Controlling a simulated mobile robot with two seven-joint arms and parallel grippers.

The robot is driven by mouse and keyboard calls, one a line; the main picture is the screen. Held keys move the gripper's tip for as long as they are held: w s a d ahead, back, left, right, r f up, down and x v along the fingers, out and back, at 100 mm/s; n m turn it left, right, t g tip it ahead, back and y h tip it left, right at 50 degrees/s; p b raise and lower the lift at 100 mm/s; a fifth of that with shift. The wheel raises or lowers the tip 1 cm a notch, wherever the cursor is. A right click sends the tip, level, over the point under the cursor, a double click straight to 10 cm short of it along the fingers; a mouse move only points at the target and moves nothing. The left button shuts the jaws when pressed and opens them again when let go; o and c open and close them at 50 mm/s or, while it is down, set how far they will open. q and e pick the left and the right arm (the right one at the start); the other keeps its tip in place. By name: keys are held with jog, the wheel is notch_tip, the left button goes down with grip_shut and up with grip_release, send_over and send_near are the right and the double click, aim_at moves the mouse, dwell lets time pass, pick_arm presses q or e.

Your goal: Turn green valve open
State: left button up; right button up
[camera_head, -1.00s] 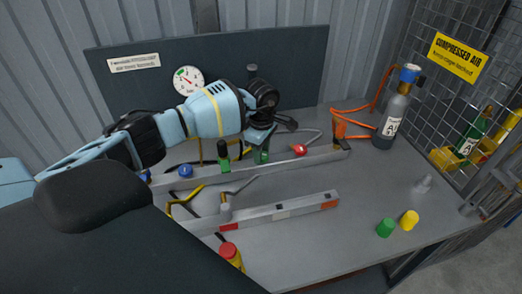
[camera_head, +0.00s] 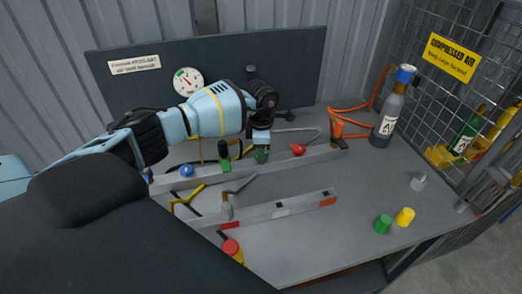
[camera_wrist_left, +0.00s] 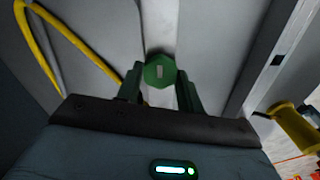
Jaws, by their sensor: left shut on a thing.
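The green valve shows in the left wrist view as a six-sided green knob (camera_wrist_left: 160,72) with a pale mark on its face. My left gripper (camera_wrist_left: 161,88) has a finger on each side of the knob and is shut on it. In the head view the gripper (camera_head: 261,147) points down over the green valve (camera_head: 261,156) on the rear grey rail, and its fingers partly hide the valve. My right gripper is not in view.
On the rear rail (camera_head: 325,154), a black-and-green part (camera_head: 224,157) and blue knob (camera_head: 187,170) stand left, a red knob (camera_head: 298,149) right. A front rail (camera_head: 262,214), green cap (camera_head: 383,224), yellow cap (camera_head: 405,216) and grey cylinder (camera_head: 386,122) are also on the bench.

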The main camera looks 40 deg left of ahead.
pick_arm(q)
jog(key=o, duration=1)
jog(key=shift+r, duration=3.95)
